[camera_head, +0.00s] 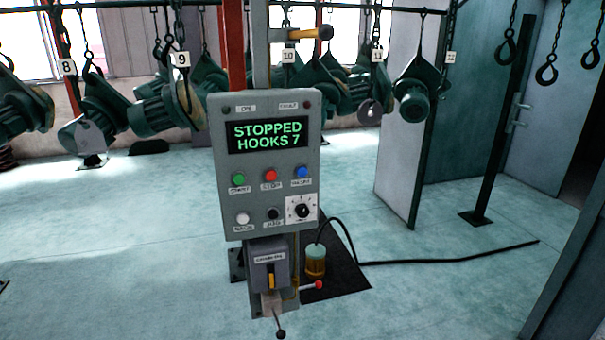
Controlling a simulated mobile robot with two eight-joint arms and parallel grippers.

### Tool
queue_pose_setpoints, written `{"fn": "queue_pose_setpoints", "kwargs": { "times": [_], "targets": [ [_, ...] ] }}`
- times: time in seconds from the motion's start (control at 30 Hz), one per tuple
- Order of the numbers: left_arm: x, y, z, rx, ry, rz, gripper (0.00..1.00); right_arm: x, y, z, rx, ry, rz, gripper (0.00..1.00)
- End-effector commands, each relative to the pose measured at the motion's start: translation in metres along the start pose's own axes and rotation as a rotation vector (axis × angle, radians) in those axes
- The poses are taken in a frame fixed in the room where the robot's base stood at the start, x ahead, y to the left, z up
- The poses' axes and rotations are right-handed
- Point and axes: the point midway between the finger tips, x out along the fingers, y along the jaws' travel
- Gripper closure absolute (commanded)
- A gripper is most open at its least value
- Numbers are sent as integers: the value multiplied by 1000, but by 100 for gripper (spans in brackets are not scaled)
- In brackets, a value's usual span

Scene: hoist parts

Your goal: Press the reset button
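A grey control panel (222,170) stands upright in the middle of the view. Its screen (268,135) reads "STOPPED HOOKS 7" in green. Below the screen are a green button (238,179), a red button (271,175) and a blue button (302,172). The lower row has a white button (243,218), a black button (273,214) and a black rotary knob (302,210) on a white plate. The small labels are too blurred to tell surely which button is the reset. Neither of my grippers shows.
Green hoists (160,110) hang from numbered hooks behind. A black cable (450,255) crosses the floor to the right. The floor at left is largely clear.

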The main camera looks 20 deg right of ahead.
Motion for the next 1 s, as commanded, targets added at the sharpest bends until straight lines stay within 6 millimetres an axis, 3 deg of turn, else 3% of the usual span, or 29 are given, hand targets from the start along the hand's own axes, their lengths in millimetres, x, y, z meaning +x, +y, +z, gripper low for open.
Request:
{"fn": "queue_pose_setpoints", "kwargs": {
  "times": [0.03,0.27,1.0],
  "targets": [
    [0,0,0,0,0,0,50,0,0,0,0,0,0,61],
    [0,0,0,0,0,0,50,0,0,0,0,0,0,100],
    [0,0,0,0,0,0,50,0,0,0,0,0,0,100]
  ]
}}
